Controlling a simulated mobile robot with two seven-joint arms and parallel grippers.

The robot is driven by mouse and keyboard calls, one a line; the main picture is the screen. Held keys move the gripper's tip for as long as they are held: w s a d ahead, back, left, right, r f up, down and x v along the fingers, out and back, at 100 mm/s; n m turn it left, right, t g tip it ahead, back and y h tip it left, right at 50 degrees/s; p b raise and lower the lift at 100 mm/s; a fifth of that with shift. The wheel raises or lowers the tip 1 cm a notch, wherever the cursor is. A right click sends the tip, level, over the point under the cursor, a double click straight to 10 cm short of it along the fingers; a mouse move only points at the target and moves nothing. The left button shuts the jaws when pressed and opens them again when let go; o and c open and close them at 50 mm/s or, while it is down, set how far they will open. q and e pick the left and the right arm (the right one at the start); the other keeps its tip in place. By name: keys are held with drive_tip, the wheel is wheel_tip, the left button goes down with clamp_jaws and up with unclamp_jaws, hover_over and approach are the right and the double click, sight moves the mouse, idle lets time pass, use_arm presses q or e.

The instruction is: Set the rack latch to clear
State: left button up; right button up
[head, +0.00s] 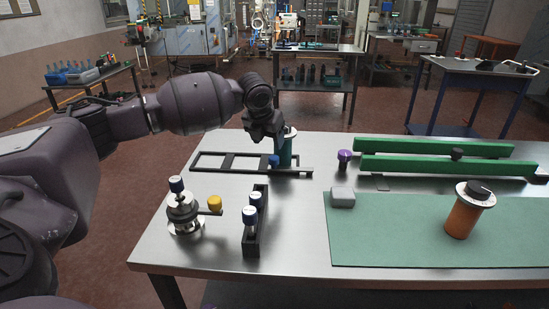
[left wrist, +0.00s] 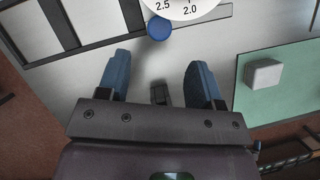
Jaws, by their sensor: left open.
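I cannot tell for certain which part is the rack latch. A dark flat frame (head: 225,162) with open bays lies at the table's back left; it also shows in the left wrist view (left wrist: 68,30). The blue knob (left wrist: 159,28) and the numbered white dial (left wrist: 185,8) show in the left wrist view. My left gripper (head: 265,138) is above that end, pointing down. Its blue fingertips (left wrist: 158,78) are apart, with nothing held. My right gripper is out of view.
A black holder (head: 251,238) with blue-and-white capped pieces and a metal fixture with a yellow knob (head: 214,203) stand in front. A grey block (head: 342,197) and an orange dial cylinder (head: 463,217) sit on the green mat (head: 390,240). Green rails (head: 440,167) lie behind, near a purple knob (head: 344,156).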

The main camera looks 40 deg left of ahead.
sight(274, 157)
use_arm(q)
drive_tip(key=b+x, duration=0.1)
drive_tip(key=x, duration=0.7)
drive_tip(key=shift+f, duration=0.15)
clamp_jaws()
